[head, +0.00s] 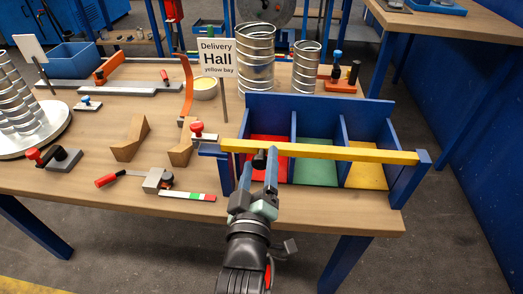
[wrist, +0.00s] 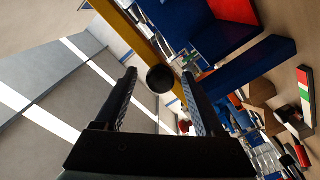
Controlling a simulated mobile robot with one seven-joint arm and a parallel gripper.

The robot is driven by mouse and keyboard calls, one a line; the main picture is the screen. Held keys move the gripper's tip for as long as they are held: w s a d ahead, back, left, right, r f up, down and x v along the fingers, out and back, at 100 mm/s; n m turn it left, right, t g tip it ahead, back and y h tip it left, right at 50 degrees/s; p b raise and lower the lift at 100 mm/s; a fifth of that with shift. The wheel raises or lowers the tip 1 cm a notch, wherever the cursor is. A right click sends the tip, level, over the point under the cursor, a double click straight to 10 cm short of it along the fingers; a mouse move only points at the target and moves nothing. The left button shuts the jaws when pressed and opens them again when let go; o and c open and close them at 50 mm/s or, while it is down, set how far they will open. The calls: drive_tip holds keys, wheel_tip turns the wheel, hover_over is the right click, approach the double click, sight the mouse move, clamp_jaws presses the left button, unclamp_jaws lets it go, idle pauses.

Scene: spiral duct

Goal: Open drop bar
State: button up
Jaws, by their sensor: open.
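The drop bar is a yellow bar (head: 330,152) lying level across the front of a blue three-bay bin (head: 320,104). Its right end sits at a blue post (head: 424,158) and its left end is beside a small blue bracket (head: 212,150). A black round knob (head: 260,158) is on the bar's near side, toward the left. My gripper (head: 259,172) is open, with its fingertips pointing at the knob. In the wrist view the knob (wrist: 160,78) appears between the fingertips, with the yellow bar (wrist: 124,30) behind it. I cannot tell whether the fingers touch it.
The bays have red (head: 267,147), green (head: 315,170) and yellow (head: 365,175) floors. A sign (head: 217,57) reads "Delivery Hall yellow bay". Wooden V-blocks (head: 130,140), a red-handled clamp (head: 157,180) and a striped strip (head: 188,196) lie left of the bin. Spiral ducts (head: 255,55) stand behind.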

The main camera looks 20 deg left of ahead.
sight(262, 148)
drive_tip(key=shift+x, duration=2.1)
clamp_jaws()
